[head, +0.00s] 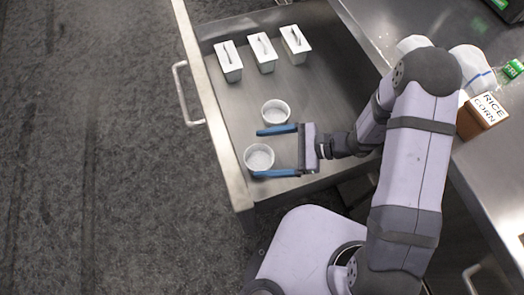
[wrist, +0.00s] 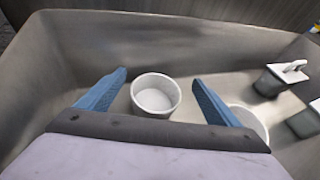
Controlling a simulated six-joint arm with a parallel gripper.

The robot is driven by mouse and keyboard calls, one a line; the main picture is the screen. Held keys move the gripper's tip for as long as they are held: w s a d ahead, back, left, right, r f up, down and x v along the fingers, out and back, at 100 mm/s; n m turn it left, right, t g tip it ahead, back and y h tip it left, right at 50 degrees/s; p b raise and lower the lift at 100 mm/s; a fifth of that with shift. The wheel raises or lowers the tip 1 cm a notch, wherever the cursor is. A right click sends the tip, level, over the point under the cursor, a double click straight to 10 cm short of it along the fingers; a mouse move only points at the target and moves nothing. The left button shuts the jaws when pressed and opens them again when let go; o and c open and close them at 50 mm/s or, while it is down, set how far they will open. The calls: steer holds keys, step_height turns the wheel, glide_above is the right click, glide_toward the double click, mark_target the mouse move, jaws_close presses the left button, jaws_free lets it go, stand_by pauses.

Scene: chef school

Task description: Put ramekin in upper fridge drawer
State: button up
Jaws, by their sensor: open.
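A white round ramekin (head: 258,157) stands upright and empty inside the open metal drawer (head: 225,120), near its front left corner. It also shows in the wrist view (wrist: 156,95). A second white ramekin (head: 275,112) stands beyond it in the same drawer; in the wrist view the right finger partly covers this one (wrist: 252,122). My gripper (head: 256,152) has its blue fingers spread, one on each side of the nearer ramekin. In the wrist view (wrist: 160,76) gaps show between the fingers and that ramekin. Finger height against its rim is hard to tell.
Three white lidded containers (head: 263,52) stand in a row at the drawer's far end. The drawer front with its handle (head: 183,93) is on the left. A steel counter (head: 500,175) with a brown rice and corn box (head: 484,114) is on the right.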

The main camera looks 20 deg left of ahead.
mark_target(271, 163)
steer(key=shift+v, duration=0.95)
step_height(271, 163, up, 7)
steer(key=p, duration=0.1)
